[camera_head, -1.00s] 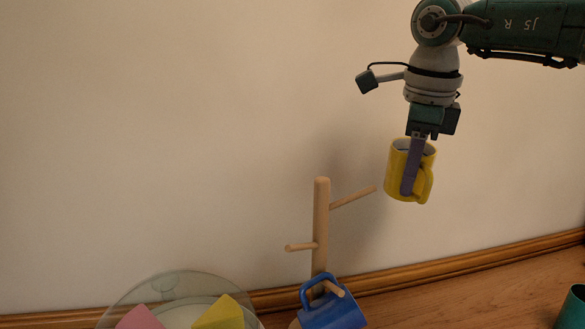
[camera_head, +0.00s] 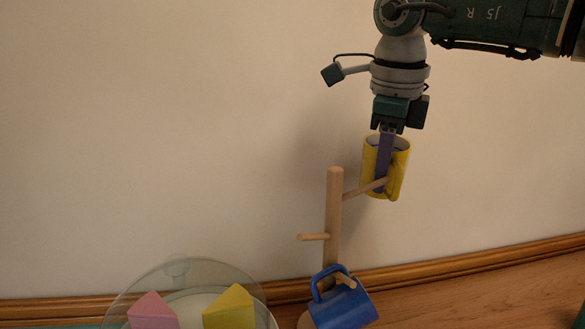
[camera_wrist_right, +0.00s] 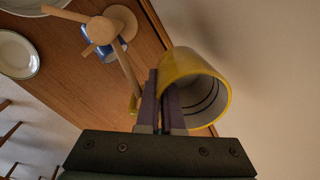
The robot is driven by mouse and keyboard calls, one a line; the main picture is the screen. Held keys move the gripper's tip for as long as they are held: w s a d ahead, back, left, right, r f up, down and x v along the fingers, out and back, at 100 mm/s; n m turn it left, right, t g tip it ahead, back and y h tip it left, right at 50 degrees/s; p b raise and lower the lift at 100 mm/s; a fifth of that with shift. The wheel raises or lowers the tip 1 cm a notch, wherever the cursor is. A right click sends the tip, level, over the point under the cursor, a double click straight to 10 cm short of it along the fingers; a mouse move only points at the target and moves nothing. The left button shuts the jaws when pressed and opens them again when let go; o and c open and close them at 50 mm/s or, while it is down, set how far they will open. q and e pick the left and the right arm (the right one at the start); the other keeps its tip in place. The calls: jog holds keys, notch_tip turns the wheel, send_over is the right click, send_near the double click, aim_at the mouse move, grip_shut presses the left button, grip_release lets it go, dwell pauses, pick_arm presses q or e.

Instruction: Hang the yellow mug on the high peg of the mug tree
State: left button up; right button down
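The yellow mug (camera_head: 401,152) is upright in my right gripper (camera_head: 383,186), whose fingers are shut on it; the wrist view shows the mug (camera_wrist_right: 212,75) beside the fingers (camera_wrist_right: 163,98). The wooden mug tree (camera_head: 334,213) stands left of the mug. Its high peg (camera_head: 360,190) slants up to the right, and its tip overlaps the fingers and mug near the handle in the head view. I cannot tell whether the peg is inside the handle. A blue mug (camera_head: 343,305) hangs low on the tree. My left gripper is out of view.
A glass dome (camera_head: 176,270) covers a pink wedge (camera_head: 153,312) and a yellow wedge (camera_head: 230,308) left of the tree. A plain wall (camera_head: 150,120) rises close behind. The wooden top (camera_head: 470,295) is clear at the right.

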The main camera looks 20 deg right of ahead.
jog(key=shift+w+a+f, duration=0.1)
jog(key=shift+w+a, duration=0.15)
jog(key=shift+a, duration=0.3)
jog(key=shift+w+a, duration=0.2)
jog(key=shift+a, duration=0.35)
jog(key=shift+w+a+f+b, duration=0.25)
jog(key=shift+a+f+b, duration=0.35)
jog(key=shift+f, duration=0.15)
jog(key=c, duration=1)
grip_release()
